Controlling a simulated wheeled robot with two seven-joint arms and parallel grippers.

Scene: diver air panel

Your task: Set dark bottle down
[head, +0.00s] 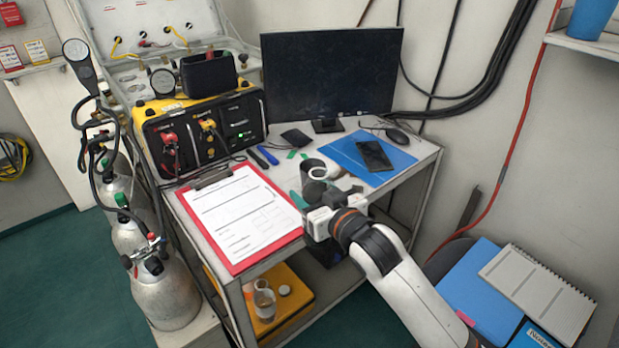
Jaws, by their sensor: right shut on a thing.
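The dark bottle (309,167) shows as a dark cylinder near the front right part of the desk (286,166). A whitish ring shape (317,173) shows against it. My right gripper (320,202) reaches in from the lower right and is shut on the bottle. The gripper body hides the bottle's lower part, so I cannot tell whether its base touches the desk. My left gripper is not in view.
A red clipboard (240,215) lies left of the gripper. A blue mat with a dark phone (374,155) lies to the right. The monitor (332,75) and yellow-black air panel (200,128) stand behind. Gas cylinders (165,295) stand at left.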

